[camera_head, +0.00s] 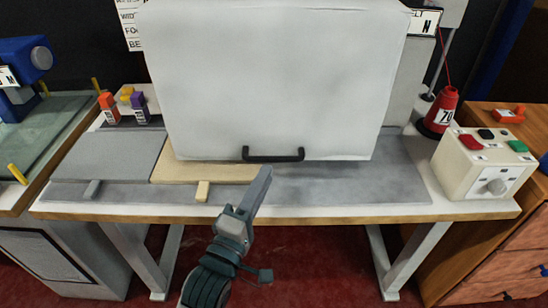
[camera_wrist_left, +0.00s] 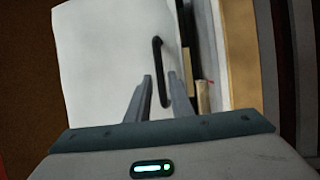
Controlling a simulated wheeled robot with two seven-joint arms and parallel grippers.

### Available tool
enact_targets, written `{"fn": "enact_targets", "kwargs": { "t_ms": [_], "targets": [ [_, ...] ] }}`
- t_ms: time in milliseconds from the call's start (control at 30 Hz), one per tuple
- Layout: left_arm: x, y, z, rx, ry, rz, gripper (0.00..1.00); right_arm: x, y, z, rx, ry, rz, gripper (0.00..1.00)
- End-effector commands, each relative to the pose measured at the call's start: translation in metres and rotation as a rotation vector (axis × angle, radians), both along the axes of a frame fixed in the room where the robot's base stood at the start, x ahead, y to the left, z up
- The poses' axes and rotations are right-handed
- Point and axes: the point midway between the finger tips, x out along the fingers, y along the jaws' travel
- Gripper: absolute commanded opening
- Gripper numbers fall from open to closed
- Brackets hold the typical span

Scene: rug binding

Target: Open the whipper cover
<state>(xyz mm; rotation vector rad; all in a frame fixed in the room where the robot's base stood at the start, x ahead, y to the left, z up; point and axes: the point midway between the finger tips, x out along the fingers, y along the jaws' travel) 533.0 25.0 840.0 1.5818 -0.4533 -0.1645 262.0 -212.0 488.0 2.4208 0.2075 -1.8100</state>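The whipper cover (camera_head: 275,80) is a large pale grey-white box-like cover standing down on the work table. A black bar handle (camera_head: 273,155) sits at its lower front edge. The cover (camera_wrist_left: 105,60) and the handle (camera_wrist_left: 160,60) also show in the left wrist view. My left gripper (camera_head: 266,172) is just in front of and below the handle. In the left wrist view its two fingers (camera_wrist_left: 160,80) are apart, with the handle showing between and beyond them. I cannot tell whether they touch it. Whatever is under the cover is hidden. My right gripper is not in view.
The table (camera_head: 350,212) has a grey panel (camera_head: 110,155) and a beige panel (camera_head: 205,172) at left. A red thread cone (camera_head: 441,110) and a button box (camera_head: 485,163) stand at right. The front strip is mostly clear.

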Motion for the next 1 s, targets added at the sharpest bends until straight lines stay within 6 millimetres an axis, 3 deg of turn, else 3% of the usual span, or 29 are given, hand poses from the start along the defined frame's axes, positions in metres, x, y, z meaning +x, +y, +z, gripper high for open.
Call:
{"fn": "enact_targets", "kwargs": {
  "t_ms": [200,400,867,967,1000],
  "targets": [
    [0.033,-0.013,0.007,0.001,-0.002,0.000,0.20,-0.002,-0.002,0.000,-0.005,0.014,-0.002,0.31],
    [0.052,-0.022,0.010,0.001,-0.001,0.000,0.20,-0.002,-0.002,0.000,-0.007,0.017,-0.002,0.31],
    [0.061,-0.026,0.011,0.000,0.000,0.000,0.20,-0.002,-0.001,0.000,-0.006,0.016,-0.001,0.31],
    [0.061,-0.025,0.011,0.000,0.000,0.000,0.01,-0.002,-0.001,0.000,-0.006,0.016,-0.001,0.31],
    [0.061,-0.025,0.011,0.000,0.000,0.000,0.00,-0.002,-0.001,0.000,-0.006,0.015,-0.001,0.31]
  ]
}}
